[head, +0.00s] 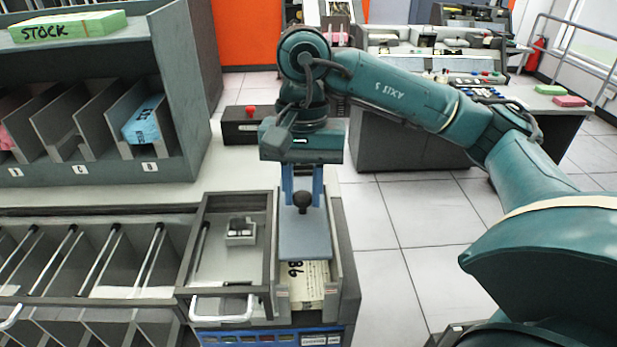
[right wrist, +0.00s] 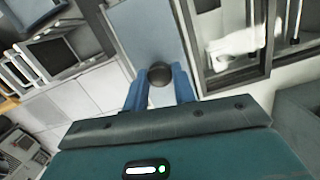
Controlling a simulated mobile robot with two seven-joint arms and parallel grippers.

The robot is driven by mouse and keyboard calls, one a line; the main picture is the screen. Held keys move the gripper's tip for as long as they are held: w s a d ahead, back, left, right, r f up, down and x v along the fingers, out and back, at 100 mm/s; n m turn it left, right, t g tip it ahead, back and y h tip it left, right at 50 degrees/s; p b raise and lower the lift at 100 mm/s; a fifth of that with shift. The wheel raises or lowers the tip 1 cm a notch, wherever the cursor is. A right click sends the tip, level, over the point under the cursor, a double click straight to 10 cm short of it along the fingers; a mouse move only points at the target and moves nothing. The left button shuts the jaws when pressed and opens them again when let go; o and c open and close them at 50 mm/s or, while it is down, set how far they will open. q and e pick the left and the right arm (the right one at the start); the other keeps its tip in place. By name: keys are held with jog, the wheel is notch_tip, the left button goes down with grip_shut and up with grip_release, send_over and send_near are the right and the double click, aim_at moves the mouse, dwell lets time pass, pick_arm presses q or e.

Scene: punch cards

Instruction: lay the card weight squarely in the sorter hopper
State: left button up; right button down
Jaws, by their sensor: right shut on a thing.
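The card weight (head: 304,246) is a flat blue-grey plate with a round black knob. My right gripper (head: 303,198) points down with its blue fingers shut on the knob. The plate is over the sorter hopper (head: 347,283), covering the back part of its cards (head: 309,285); I cannot tell whether it touches them. In the right wrist view, the knob is between the fingers (right wrist: 160,82) and the plate (right wrist: 145,35) extends beyond it. My left gripper is not in view.
Sorter pockets with rods (head: 112,262) run further left. A pigeonhole rack (head: 100,177) stands behind. A box with a red button (head: 246,125) is behind the hopper. Floor is clear to the right.

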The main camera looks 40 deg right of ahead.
aim_at(303, 192)
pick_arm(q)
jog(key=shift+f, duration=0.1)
pick_arm(e)
jog(key=shift+f, duration=0.15)
jog(key=shift+f+b, duration=0.45)
jog(key=shift+b, duration=0.3)
jog(key=shift+f+b, duration=0.75)
jog(key=shift+b, duration=0.15)
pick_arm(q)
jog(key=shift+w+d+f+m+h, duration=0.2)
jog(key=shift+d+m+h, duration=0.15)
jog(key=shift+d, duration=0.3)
pick_arm(e)
jog(key=shift+f, duration=0.15)
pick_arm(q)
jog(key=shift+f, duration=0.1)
